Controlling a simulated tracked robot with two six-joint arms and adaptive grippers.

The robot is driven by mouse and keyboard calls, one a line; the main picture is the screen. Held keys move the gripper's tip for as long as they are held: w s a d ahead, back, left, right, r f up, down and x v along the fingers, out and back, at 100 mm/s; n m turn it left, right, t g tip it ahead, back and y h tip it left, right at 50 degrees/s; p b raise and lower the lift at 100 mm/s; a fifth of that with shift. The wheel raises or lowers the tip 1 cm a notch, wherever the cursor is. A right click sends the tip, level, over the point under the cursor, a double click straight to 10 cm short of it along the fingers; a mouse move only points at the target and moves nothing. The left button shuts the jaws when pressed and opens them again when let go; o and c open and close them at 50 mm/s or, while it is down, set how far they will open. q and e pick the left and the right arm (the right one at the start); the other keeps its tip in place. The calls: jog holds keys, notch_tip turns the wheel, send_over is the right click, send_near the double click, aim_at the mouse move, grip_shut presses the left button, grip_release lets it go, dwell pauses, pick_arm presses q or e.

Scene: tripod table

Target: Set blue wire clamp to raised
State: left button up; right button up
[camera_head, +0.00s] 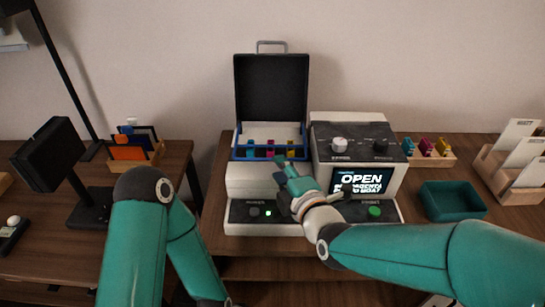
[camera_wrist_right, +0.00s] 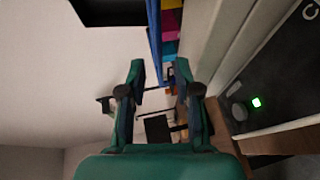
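The blue wire clamp (camera_head: 243,158) appears as a blue bar along the front of the machine's open cartridge bay. In the right wrist view a long blue strip (camera_wrist_right: 154,38) runs beside coloured blocks, and it looks like the same part. My right gripper (camera_head: 281,168) is over the machine's front, just below the bay's right half in the head view. Whether a finger touches the clamp I cannot tell. My left arm hangs at lower left, its gripper out of view.
The black lid (camera_head: 271,88) stands open behind the bay. A unit with knobs and a lit screen (camera_head: 361,181) adjoins on the right. A teal bin (camera_head: 452,201), a tray of coloured pieces (camera_head: 428,158) and a card rack (camera_head: 513,177) stand further right.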

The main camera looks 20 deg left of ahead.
jog(key=shift+p+x, duration=0.3)
jog(key=shift+x, duration=2.35)
grip_shut()
